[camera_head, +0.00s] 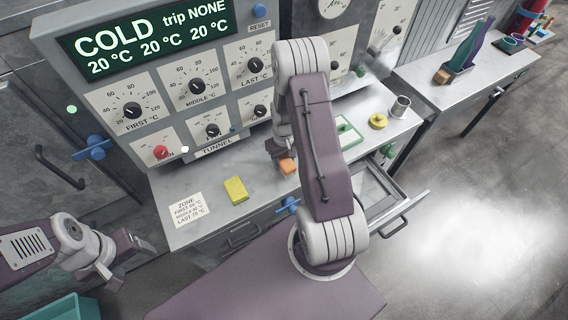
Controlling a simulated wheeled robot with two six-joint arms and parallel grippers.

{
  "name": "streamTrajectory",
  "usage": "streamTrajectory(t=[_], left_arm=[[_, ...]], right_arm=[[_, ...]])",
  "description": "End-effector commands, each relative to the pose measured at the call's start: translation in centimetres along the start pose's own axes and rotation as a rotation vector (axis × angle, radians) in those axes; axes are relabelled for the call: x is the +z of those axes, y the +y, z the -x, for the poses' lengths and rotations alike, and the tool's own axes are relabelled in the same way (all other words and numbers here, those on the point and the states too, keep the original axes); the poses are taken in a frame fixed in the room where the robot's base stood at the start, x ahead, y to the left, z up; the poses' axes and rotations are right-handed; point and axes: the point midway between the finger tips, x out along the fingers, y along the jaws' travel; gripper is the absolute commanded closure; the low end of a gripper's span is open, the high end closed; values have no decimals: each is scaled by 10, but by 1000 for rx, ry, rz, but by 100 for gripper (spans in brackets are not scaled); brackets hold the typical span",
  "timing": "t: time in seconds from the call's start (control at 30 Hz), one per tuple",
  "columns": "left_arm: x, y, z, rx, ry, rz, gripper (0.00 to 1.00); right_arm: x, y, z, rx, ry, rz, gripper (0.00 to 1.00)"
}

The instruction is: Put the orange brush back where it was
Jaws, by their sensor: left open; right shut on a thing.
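The orange brush (287,165) shows as a small orange block low over the metal bench, beside the front of the control panel. My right gripper (279,150) is at its upper left, shut on it. The fingers and arm hide part of the brush, and I cannot tell whether it touches the bench top. My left gripper (112,266) is open and empty at the lower left, off the bench's front edge and far from the brush.
A yellow block (236,190) and a lettered card (187,208) lie on the bench's left part. A green tray (349,135), yellow ring (378,121) and metal cup (401,105) are at the right. A drawer (405,207) stands open. A teal crate (62,309) is lower left.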

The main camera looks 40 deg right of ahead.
Motion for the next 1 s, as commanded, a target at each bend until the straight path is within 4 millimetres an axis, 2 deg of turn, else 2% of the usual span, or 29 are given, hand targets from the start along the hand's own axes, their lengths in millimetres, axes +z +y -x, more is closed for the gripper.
streamTrajectory(t=[0.03, 0.13, 0.5, 0.53, 0.6, 0.87, 1.0], left_arm=[[0, 0, 2, 0, 0, 0, 33], [0, 0, 3, 0, 0, 0, 33], [0, 0, -1, 0, 0, 0, 33], [0, 0, -1, 0, 0, 0, 33], [0, 0, 0, 0, 0, 0, 33], [0, 0, 0, 0, 0, 0, 33], [0, 0, 3, 0, 0, 0, 33]], right_arm=[[1, 0, -9, -1, -4, 0, 99], [1, 0, -21, -1, -2, 0, 99], [0, 0, -28, 0, 0, 1, 99], [0, 0, -28, 0, 0, 1, 52], [0, 0, -27, 0, 0, 1, 33], [0, 0, -26, 0, 0, 1, 33], [0, 1, -19, 0, 2, 1, 33]])
